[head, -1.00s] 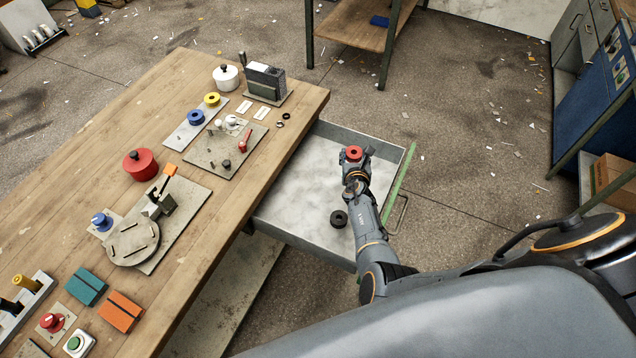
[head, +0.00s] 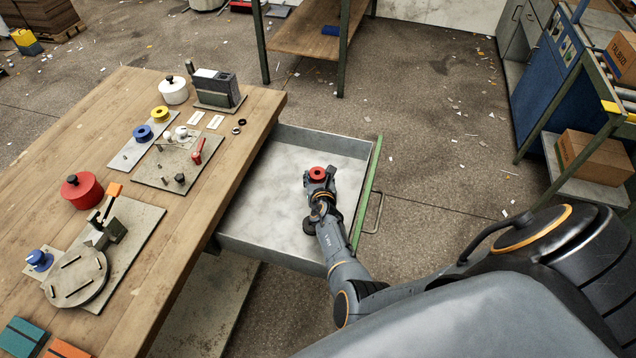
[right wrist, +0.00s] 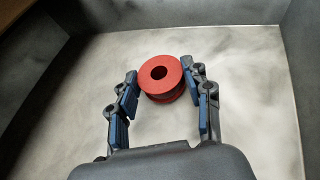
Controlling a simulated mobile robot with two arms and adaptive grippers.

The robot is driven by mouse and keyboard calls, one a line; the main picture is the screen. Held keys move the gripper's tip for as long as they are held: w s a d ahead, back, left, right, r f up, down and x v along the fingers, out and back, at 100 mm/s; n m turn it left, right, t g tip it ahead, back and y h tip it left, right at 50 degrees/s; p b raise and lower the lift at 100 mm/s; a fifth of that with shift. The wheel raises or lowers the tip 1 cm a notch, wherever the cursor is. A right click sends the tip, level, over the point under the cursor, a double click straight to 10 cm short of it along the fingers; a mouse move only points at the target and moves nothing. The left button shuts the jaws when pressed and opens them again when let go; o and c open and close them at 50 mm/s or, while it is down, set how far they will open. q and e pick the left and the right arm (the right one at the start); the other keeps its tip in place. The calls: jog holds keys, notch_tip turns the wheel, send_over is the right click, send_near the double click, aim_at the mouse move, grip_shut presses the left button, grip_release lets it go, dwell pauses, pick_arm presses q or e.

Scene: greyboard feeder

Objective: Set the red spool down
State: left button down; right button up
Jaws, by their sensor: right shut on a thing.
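The red spool (head: 317,174) is in the fingers of my right gripper (head: 318,183), over the open grey drawer (head: 257,192). In the right wrist view the red spool (right wrist: 161,76) sits between the two fingertips of my right gripper (right wrist: 160,86), its round hole facing the camera. The drawer floor (right wrist: 235,75) lies behind it. I cannot tell how high the spool is above the floor. My left gripper is not in view.
A black ring-shaped piece (head: 309,226) lies in the drawer, partly hidden by my right arm. The drawer floor left of the gripper is clear. On the wooden table (head: 215,150), a blue spool (head: 143,132) and a yellow spool (head: 161,114) stand on a plate (head: 127,156).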

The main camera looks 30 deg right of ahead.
jog(key=shift+f, duration=0.25)
jog(key=o, duration=0.5)
jog(key=shift+f, duration=0.2)
jog(key=shift+c, duration=0.2)
jog(key=o, duration=0.4)
